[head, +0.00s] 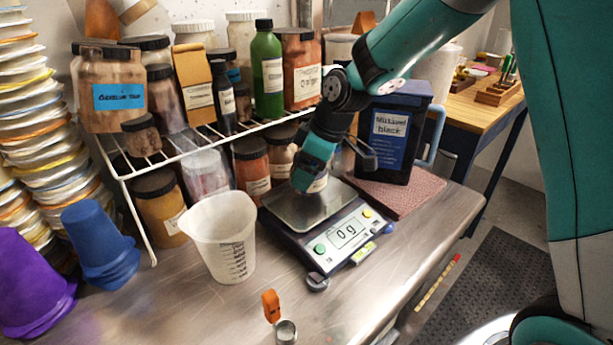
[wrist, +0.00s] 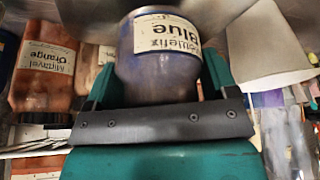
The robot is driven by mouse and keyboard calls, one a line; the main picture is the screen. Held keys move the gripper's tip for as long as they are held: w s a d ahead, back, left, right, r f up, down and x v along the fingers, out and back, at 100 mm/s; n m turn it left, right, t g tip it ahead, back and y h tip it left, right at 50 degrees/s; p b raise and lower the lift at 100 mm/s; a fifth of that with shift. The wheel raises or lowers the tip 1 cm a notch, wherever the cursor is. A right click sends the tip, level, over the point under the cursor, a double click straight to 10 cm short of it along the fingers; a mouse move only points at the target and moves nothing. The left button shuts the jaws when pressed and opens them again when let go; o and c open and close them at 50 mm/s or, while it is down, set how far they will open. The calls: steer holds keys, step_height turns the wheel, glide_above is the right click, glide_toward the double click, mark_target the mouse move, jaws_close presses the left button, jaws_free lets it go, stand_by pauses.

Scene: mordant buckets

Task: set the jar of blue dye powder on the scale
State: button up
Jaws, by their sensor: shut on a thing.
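The blue dye jar, labelled "Blue", fills the middle of the wrist view (wrist: 155,75). My gripper (wrist: 158,90) is shut on it, with one teal finger on each side. In the head view, my gripper (head: 318,168) is over the back part of the scale and hides most of the jar; a bit of its pale label (head: 318,185) shows. The scale (head: 300,212) has a bare metal plate and its display reads 0 g. The jar is at the plate; whether it touches is hidden by my gripper.
A white measuring jug (head: 222,240) stands left of the scale. A wire shelf (head: 185,150) with several jars is behind. An orange-handled item (head: 271,305) is in front.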

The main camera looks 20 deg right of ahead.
steer(key=shift+f, duration=1.15)
steer(key=shift+f, duration=0.15)
steer(key=o, duration=0.9)
steer(key=shift+r, duration=0.25)
steer(key=v, duration=1.1)
steer(key=s+a+m, duration=0.1)
steer(key=s+a, duration=0.1)
steer(key=s, duration=0.6)
steer(key=s+a+m+g, duration=0.1)
steer(key=s+a, duration=0.2)
steer(key=s, duration=0.6)
steer(key=s+a+m+g, duration=0.1)
steer(key=s+a+m, duration=0.1)
steer(key=s, duration=0.7)
steer(key=shift+a+r+y, duration=0.1)
steer(key=shift+a+y, duration=0.2)
steer(key=shift+a, duration=0.2)
